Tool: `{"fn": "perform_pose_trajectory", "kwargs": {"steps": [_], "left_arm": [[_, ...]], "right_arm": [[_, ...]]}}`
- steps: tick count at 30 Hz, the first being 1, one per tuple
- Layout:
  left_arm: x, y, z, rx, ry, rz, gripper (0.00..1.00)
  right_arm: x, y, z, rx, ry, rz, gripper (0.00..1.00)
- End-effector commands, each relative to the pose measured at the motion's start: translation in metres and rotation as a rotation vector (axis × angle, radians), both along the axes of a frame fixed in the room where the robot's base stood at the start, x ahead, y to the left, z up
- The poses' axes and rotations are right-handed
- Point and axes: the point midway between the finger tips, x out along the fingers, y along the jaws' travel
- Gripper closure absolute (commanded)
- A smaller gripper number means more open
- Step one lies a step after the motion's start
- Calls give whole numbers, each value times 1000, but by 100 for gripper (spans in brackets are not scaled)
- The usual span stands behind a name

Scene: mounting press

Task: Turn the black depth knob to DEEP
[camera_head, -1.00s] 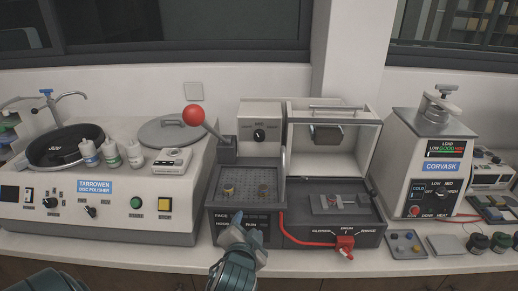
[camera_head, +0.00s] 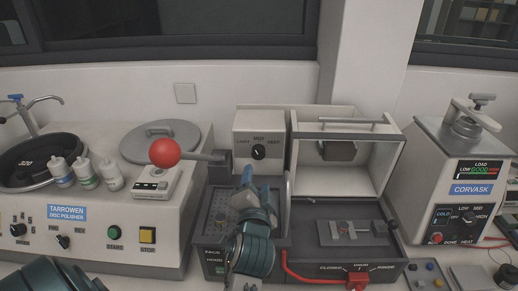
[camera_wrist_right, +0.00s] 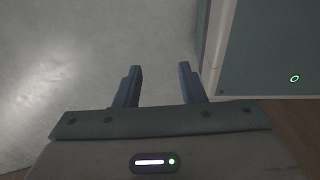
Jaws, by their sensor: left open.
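The black knob (camera_head: 258,152) is on the front of a white box behind the bench unit's grey tray. It has a small light mark, and the labels around it are too small to read surely. My left gripper (camera_head: 257,186) is in front of and below the knob, over the grey tray. Its two fingers point up toward the knob and are apart, with nothing between them. I see no contact with the knob. My right gripper (camera_wrist_right: 160,68) is open and empty in the right wrist view, over a pale surface.
A lever with a red ball (camera_head: 164,152) sticks out left of the knob box. A hood (camera_head: 390,145) and a clamp stage (camera_head: 352,232) stand right of my left gripper. The red handle (camera_head: 358,279) is below. The polisher (camera_head: 150,215) and Corvask press (camera_head: 455,150) flank the unit.

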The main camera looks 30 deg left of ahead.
Motion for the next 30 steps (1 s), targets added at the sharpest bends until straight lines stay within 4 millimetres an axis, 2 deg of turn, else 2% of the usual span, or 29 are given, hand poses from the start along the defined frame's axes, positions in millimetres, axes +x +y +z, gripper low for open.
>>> {"fn": "perform_pose_trajectory", "kwargs": {"steps": [5, 12, 21, 30], "left_arm": [[7, 4, 1, 3, 1, -2, 44], [35, 21, 3, 6, 1, -2, 44], [77, 47, 2, 2, 2, -1, 44], [92, 56, -1, -1, 1, -2, 44]], "right_arm": [[-6, 0, 3, 0, 7, 0, 64], [-20, -5, 14, -5, 24, 1, 64], [-9, -7, 31, -8, 11, 2, 64], [-7, -3, 35, -3, 9, 1, 64]]}}
